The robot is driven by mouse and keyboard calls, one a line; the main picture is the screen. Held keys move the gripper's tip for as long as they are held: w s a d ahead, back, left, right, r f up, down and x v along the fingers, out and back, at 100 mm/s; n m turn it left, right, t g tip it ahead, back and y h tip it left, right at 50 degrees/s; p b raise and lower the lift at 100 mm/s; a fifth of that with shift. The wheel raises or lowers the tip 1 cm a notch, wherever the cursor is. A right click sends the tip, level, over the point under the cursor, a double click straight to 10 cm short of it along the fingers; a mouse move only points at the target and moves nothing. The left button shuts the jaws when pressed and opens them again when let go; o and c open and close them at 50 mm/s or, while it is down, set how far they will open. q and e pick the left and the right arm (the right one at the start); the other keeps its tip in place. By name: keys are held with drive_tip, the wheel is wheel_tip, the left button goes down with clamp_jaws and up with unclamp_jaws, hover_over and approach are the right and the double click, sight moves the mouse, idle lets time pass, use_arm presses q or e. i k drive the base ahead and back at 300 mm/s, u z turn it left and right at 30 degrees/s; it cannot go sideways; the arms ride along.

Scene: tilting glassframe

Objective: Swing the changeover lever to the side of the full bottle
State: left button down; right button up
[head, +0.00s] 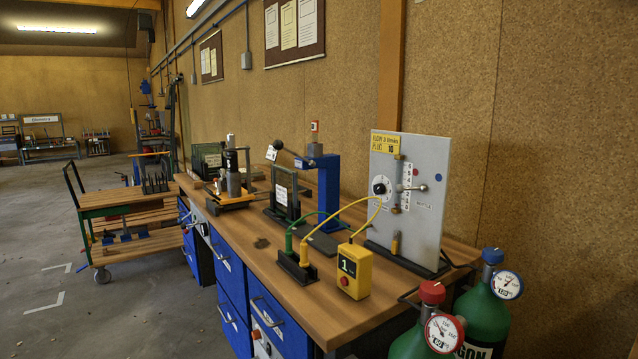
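A grey upright panel (437,145) stands on the workbench at the right. A small metal lever (414,188) lies about level on it, its left end beside the flow tube (397,185). I cannot tell which end is the pivot. A red dot (416,172) and a blue dot (438,178) are above it. Two green bottles stand at the lower right: one with a red cap (432,291) and red-rimmed gauge (444,333), one with a blue cap (493,256) and blue-rimmed gauge (507,284). The needle readings are too small to tell surely. Neither gripper shows.
On the wooden workbench (345,305) are a yellow box (354,271) with a yellow cable, a black socket block (297,268), and a blue stand (329,190). A green-framed cart (125,205) stands left. The floor at the lower left is clear.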

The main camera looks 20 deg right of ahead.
sight(399, 189)
drive_tip(key=u, duration=0.3)
drive_tip(key=i, duration=0.75)
drive_tip(key=z, duration=2)
